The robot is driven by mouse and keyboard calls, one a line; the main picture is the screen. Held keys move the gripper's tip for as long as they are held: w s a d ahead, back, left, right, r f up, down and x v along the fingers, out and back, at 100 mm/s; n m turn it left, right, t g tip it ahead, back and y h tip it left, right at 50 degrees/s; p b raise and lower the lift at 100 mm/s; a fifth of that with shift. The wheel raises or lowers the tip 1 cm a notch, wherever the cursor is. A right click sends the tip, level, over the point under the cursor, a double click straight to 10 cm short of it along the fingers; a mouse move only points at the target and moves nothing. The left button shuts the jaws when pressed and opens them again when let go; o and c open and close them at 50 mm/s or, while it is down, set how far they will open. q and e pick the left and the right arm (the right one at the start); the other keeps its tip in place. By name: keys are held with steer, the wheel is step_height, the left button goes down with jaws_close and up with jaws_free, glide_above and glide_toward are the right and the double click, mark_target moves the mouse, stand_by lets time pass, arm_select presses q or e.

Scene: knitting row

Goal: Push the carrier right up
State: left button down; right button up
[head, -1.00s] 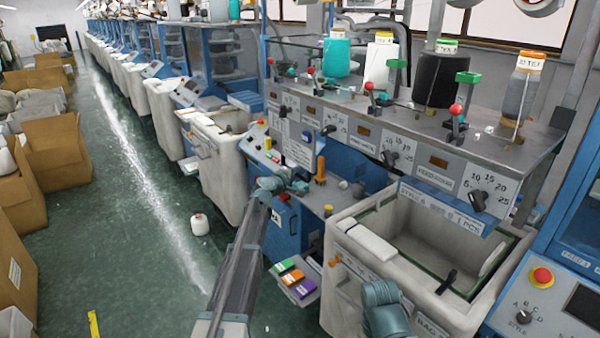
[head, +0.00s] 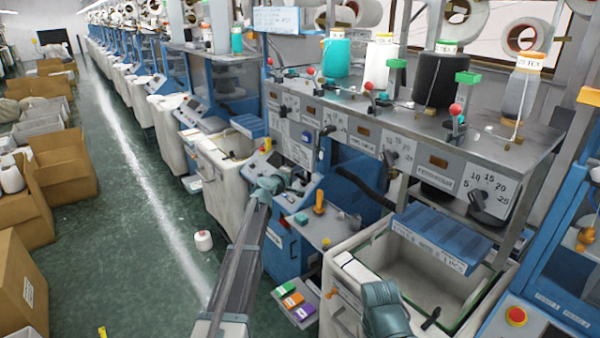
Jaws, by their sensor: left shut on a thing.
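My left arm reaches up from the bottom to the machine's left control end. My left gripper (head: 292,186) is small there, against the sloping control panel (head: 262,170). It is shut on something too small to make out. I cannot single out the carrier with certainty. Levers with red knobs, one of them (head: 456,112) at the right, stand on the grey deck (head: 520,148). A blue labelled panel (head: 440,232) lies below the deck, above the open bin. A teal part of my right arm (head: 385,312) shows at the bottom; its gripper cannot be made out.
A pale bin (head: 345,275) stands open at the front right. Coloured tabs (head: 292,301) stick out left of it. Yarn cones, one teal (head: 337,58), stand along the deck. A white cone (head: 203,240) is on the floor. The aisle between machines and cardboard boxes (head: 60,165) is mostly clear.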

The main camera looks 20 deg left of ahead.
arm_select(q)
steer(key=shift+w+a+r, duration=0.15)
steer(key=shift+w+r, duration=0.1)
steer(key=shift+r, duration=0.05)
steer(key=c, duration=1.2)
jaws_free()
steer(key=o, duration=0.4)
steer(key=shift+s+r, duration=0.1)
steer(key=shift+s, duration=0.1)
steer(key=p+v, duration=0.2)
steer(key=v, duration=1.1)
steer(key=shift+s+p, duration=0.3)
steer(key=shift+s, duration=0.05)
